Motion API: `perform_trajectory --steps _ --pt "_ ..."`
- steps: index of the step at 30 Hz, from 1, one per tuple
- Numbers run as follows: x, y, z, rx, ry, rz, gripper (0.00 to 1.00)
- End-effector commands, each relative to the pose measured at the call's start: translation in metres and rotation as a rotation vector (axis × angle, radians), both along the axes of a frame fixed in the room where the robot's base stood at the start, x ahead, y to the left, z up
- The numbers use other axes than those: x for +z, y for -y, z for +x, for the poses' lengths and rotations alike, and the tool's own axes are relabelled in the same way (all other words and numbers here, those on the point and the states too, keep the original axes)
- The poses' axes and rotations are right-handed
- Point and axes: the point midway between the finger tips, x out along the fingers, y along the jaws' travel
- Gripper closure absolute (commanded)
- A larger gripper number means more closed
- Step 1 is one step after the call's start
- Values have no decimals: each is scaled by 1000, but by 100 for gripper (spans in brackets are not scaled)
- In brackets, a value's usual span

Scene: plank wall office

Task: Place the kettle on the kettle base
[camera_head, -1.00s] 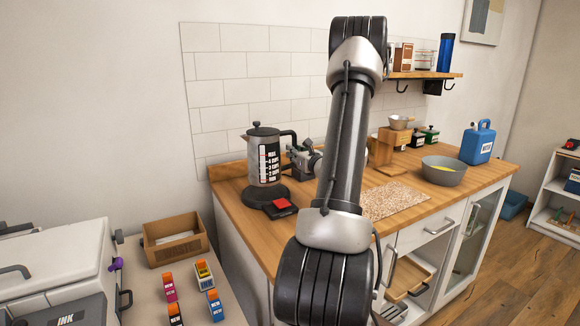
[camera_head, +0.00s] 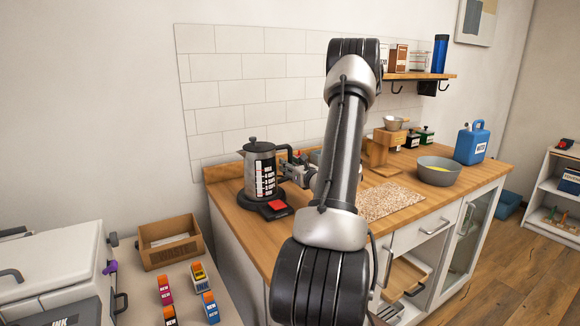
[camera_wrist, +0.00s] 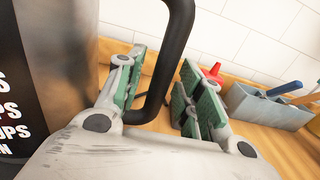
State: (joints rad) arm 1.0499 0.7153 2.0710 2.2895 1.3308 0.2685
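The steel kettle (camera_head: 253,168), with a black lid and a printed level scale, stands upright on the dark round kettle base (camera_head: 248,200), which has a red switch at its front. The two look in contact in the head view. My gripper (camera_head: 295,170) is at the kettle's right side, partly hidden by my arm. In the wrist view, the black handle (camera_wrist: 178,50) passes between the two green-padded fingers of my gripper (camera_wrist: 160,95). The fingers are spread, with a gap on the right side of the handle. The kettle body (camera_wrist: 75,50) fills the left edge there.
A grey-blue holder (camera_wrist: 265,108) with tools stands beyond the fingers in the wrist view. A speckled board (camera_head: 392,201), a grey bowl (camera_head: 438,170) and a blue jug (camera_head: 471,145) are further right on the counter. The tiled wall (camera_head: 235,90) is close behind the kettle.

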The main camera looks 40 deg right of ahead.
Motion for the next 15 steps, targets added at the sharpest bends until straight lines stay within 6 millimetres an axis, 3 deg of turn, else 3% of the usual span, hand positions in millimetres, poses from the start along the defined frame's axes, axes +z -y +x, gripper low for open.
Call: perform_trajectory --steps 8,15 --pt "4 0 0 0 1 -1 63" --pt "3 -8 -41 -5 -2 2 63"
